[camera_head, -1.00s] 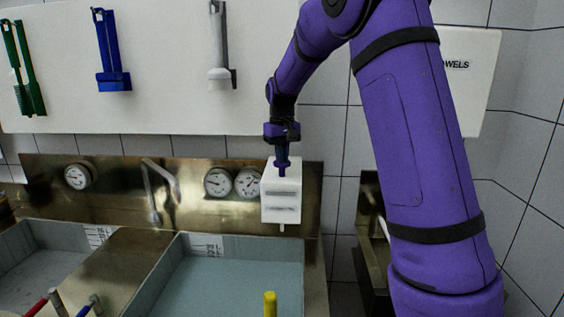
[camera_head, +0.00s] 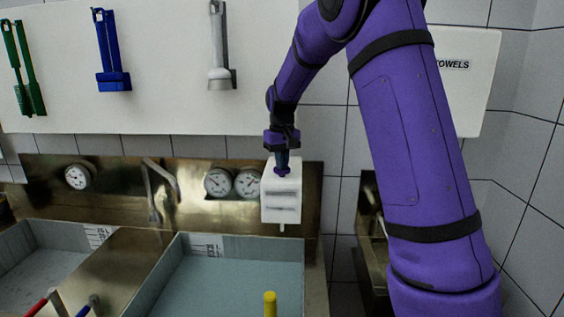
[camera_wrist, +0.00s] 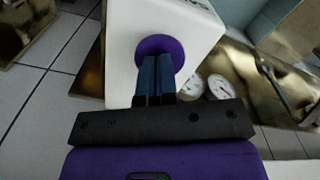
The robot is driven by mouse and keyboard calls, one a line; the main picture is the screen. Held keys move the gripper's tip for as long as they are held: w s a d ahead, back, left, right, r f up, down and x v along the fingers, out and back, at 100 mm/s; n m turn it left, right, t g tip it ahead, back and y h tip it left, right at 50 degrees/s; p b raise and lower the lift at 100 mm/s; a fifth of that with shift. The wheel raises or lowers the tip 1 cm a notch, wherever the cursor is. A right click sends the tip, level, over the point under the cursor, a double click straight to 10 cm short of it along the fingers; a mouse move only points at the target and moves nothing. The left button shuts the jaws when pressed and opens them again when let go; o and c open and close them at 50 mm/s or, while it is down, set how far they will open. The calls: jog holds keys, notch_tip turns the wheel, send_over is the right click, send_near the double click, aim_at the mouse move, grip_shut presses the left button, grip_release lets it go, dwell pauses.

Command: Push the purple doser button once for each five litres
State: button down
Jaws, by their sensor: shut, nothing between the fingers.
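The doser is a white box (camera_head: 282,203) on the steel wall panel, with a short spout below it. Its round purple button (camera_wrist: 160,46) is on its top face; in the head view only a small part of the button (camera_head: 282,173) shows under my fingertips. My gripper (camera_wrist: 156,62) is shut and empty, its blue-grey fingertips at the button and seemingly touching it. In the head view my gripper (camera_head: 282,163) points down from above. The right basin (camera_head: 172,273) below holds bluish liquid, with a white scale label (camera_head: 207,245) on its far wall, too small to read.
Dial gauges (camera_head: 218,182) sit left of the doser. A tap (camera_head: 160,185) stands between the basins. The left basin (camera_head: 40,262) also has a label. A yellow handle (camera_head: 270,304) stands at the front. Brushes (camera_head: 110,50) hang on the white board above.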

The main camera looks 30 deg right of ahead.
jog(key=shift+r, duration=3.45)
jog(key=shift+f+n, duration=0.4)
jog(key=shift+n, duration=0.6)
jog(key=shift+f+n, duration=0.45)
jog(key=shift+n, duration=0.55)
jog(key=shift+f+n, duration=0.4)
jog(key=shift+n, duration=0.6)
jog(key=shift+f, duration=0.2)
jog(key=shift+f, duration=2.15)
jog(key=shift+r, duration=3.6)
